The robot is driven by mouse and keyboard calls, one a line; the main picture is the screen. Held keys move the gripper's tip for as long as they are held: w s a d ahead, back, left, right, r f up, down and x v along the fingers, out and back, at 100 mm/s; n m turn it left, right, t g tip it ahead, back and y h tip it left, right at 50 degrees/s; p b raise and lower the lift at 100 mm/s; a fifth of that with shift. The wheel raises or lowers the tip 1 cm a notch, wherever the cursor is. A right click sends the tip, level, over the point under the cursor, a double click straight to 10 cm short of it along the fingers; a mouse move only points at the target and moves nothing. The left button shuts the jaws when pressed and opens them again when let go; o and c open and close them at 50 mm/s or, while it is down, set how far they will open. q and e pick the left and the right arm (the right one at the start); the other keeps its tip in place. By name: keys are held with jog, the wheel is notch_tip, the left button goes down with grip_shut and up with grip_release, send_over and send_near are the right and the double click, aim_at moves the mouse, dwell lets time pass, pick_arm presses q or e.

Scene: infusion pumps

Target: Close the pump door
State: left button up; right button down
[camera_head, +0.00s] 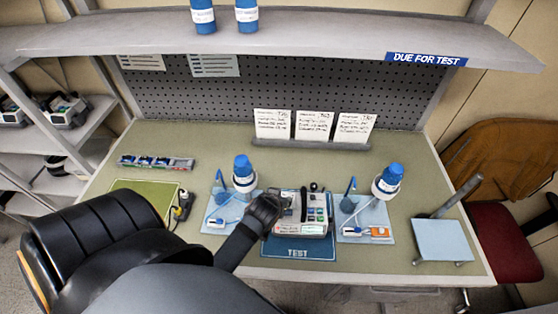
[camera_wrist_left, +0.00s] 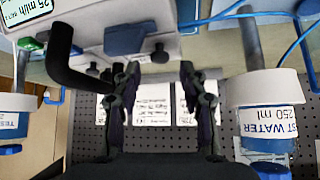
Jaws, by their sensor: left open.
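The infusion pump (camera_head: 314,229) stands on the blue TEST mat (camera_head: 298,253) at the middle of the bench. My left gripper (camera_head: 276,203) is at the pump's left side and hides part of it. In the left wrist view, the pump (camera_wrist_left: 140,14) fills the upper left, with a black bent lever (camera_wrist_left: 72,66), a blue part (camera_wrist_left: 128,38) and a dark knob. My left gripper (camera_wrist_left: 160,80) is open, with its two fingers apart and nothing seen between them, just below the pump in that picture. How far the pump door stands open I cannot tell. My right gripper is not in view.
Blue-capped bottles (camera_head: 243,174) (camera_head: 388,181) stand on both sides of the pump, with light blue mats (camera_head: 224,210) and tubing. White cards (camera_head: 313,125) stand behind. A light blue plate with a post (camera_head: 441,240) is at right. A shelf (camera_head: 300,31) overhangs the back.

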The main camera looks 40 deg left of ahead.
pick_arm(q)
notch_tip(320, 180, up, 8)
jog(key=shift+s, duration=0.1)
dwell(0.6)
